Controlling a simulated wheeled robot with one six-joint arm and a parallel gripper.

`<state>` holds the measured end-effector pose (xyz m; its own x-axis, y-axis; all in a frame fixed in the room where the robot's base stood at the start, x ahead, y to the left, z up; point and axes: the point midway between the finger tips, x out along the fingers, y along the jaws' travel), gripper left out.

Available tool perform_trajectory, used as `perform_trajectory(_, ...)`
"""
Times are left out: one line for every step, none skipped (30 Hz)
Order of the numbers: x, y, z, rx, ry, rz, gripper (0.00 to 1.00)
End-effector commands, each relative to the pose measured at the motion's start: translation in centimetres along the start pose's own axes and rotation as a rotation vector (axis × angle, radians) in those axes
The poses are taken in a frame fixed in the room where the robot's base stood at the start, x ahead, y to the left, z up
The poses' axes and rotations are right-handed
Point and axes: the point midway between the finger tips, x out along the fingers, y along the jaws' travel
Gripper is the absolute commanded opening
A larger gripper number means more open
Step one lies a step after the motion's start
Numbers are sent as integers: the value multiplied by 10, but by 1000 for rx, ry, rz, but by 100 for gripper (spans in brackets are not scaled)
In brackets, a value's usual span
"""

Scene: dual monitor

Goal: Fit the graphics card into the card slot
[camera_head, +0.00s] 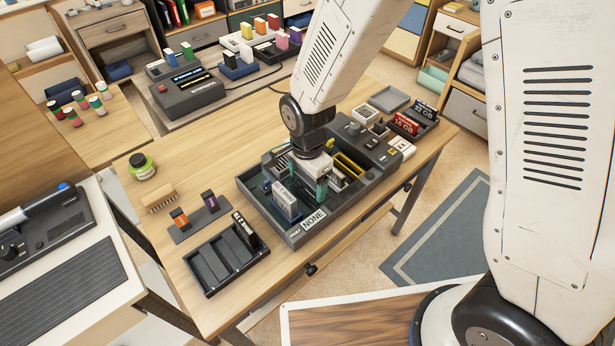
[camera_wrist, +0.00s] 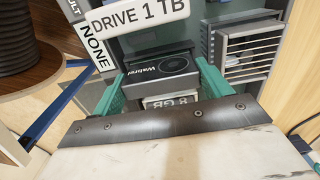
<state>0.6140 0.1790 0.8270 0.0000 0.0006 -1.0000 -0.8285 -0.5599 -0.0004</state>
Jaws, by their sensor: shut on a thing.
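My gripper (camera_head: 308,182) points down into the open computer case (camera_head: 297,236). Its teal fingers (camera_wrist: 163,92) are shut on the graphics card (camera_wrist: 165,69), one at each end. The card is dark, with a round fan on its face and a white "8 GB" label on the edge toward my palm. In the head view my wrist and fingers mostly cover the card. The card slot is hidden, and I cannot tell whether the card touches it. A "DRIVE 1 TB" block (camera_head: 286,201) stands in the case near the card; its label (camera_wrist: 140,12) shows in the wrist view.
A grey slatted block (camera_wrist: 250,48) stands close right of my fingers in the wrist view. Cards marked 16 GB (camera_head: 407,123) and 32 GB (camera_head: 425,109) sit in a tray at right. A black tray (camera_head: 226,260), green jar (camera_head: 142,166) and brush (camera_head: 160,199) lie left of the case.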

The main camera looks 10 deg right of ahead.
Motion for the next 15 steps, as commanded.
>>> perform_trajectory(2, 0, 0, 0, 0, 1, 49)
perform_trajectory(2, 0, 0, 0, 0, 1, 49)
perform_trajectory(3, 0, 0, 0, 0, 1, 49)
perform_trajectory(4, 0, 0, 0, 0, 1, 49)
perform_trajectory(5, 0, 0, 0, 0, 1, 49)
perform_trajectory(6, 0, 0, 0, 0, 0, 49)
perform_trajectory(6, 0, 0, 0, 0, 0, 49)
perform_trajectory(7, 0, 0, 0, 0, 0, 49)
perform_trajectory(7, 0, 0, 0, 0, -1, 83)
perform_trajectory(7, 0, 0, 0, 0, -1, 91)
perform_trajectory(7, 0, 0, 0, 0, -1, 99)
perform_trajectory(7, 0, 0, 0, 0, -1, 100)
perform_trajectory(7, 0, 0, 0, 0, -1, 100)
perform_trajectory(7, 0, 0, 0, 0, -1, 100)
perform_trajectory(7, 0, 0, 0, 0, -1, 100)
